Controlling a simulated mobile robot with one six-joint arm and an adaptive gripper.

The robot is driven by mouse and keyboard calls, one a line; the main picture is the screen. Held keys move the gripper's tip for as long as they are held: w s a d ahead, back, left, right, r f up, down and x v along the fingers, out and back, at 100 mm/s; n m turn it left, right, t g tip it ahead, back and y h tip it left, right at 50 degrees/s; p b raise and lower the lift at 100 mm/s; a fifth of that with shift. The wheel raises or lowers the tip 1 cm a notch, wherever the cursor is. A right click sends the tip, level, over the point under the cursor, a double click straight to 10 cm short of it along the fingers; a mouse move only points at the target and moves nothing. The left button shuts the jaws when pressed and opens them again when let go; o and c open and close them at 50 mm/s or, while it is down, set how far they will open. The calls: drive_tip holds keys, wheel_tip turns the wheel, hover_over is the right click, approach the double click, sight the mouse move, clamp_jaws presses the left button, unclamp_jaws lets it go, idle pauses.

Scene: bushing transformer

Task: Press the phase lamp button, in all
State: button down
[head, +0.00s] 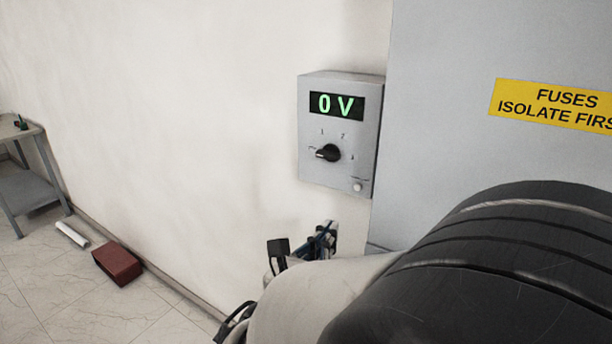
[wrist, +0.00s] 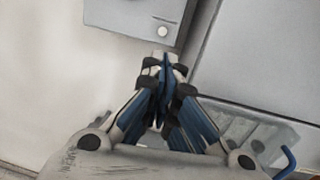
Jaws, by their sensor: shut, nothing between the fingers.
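A grey meter box (head: 340,135) is fixed on the white wall beside the grey cabinet. Its display (head: 337,106) reads "0 V" in green. A black rotary knob (head: 328,153) sits below it, with positions marked around it. The small round white lamp button (head: 358,187) is at the box's lower right corner; it also shows in the wrist view (wrist: 163,32). My gripper (wrist: 163,62) is shut and empty, its tips just below the box's lower edge in the wrist view. In the head view my gripper (head: 328,228) is below the box, partly hidden by my arm.
The grey cabinet (head: 440,120) with a yellow "FUSES ISOLATE FIRST" label (head: 555,104) stands to the right. A grey table (head: 28,185), a white tube (head: 72,234) and a red box (head: 117,264) are at the left. The wall left of the meter box is clear.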

drive_tip(key=shift+d, duration=0.1)
drive_tip(key=b, duration=0.3)
approach(358, 192)
drive_tip(key=x, duration=0.4)
drive_tip(key=shift+w+d, duration=0.5)
drive_tip(key=shift+w, duration=0.3)
